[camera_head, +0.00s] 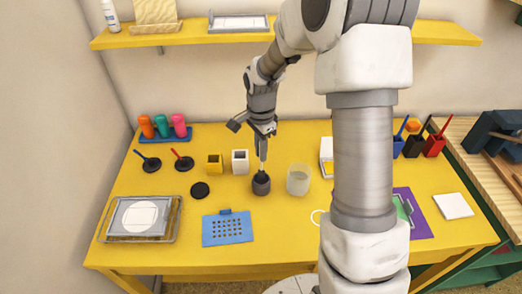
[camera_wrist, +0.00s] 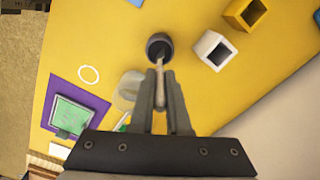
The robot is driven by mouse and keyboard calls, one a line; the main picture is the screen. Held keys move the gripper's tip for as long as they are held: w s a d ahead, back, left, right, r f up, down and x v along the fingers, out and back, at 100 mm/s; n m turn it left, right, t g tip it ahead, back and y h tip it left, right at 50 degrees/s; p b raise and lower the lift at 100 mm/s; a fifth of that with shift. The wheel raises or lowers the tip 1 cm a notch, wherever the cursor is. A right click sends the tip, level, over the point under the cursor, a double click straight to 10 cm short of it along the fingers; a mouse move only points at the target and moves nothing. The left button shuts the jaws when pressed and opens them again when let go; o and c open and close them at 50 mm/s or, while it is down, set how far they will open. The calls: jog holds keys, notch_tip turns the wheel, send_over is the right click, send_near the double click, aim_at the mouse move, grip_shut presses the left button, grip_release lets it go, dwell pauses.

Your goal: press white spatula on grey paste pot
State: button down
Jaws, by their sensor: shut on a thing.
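The white spatula (camera_head: 262,158) points down from my gripper (camera_head: 264,135). My gripper is shut on its upper part. In the wrist view my gripper (camera_wrist: 161,78) also shows, with the pale spatula (camera_wrist: 160,68) between its fingers. The grey paste pot (camera_head: 261,186) stands upright on the table, straight below the spatula. In the wrist view the pot (camera_wrist: 158,44) sits just past the fingertips. The spatula's lower end reaches the pot's opening; I cannot tell whether it touches the inside.
On the yellow table (camera_head: 290,245), a translucent cup (camera_head: 299,180) stands right of the pot. A white square holder (camera_head: 240,162) and a yellow one (camera_head: 215,164) stand to the left. A black disc (camera_head: 200,190) and a blue perforated board (camera_head: 228,229) lie nearer the front.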

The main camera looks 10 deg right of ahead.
jog(key=shift+r+p, duration=2.4)
jog(key=shift+r, duration=1.1)
jog(key=shift+s+f, duration=0.1)
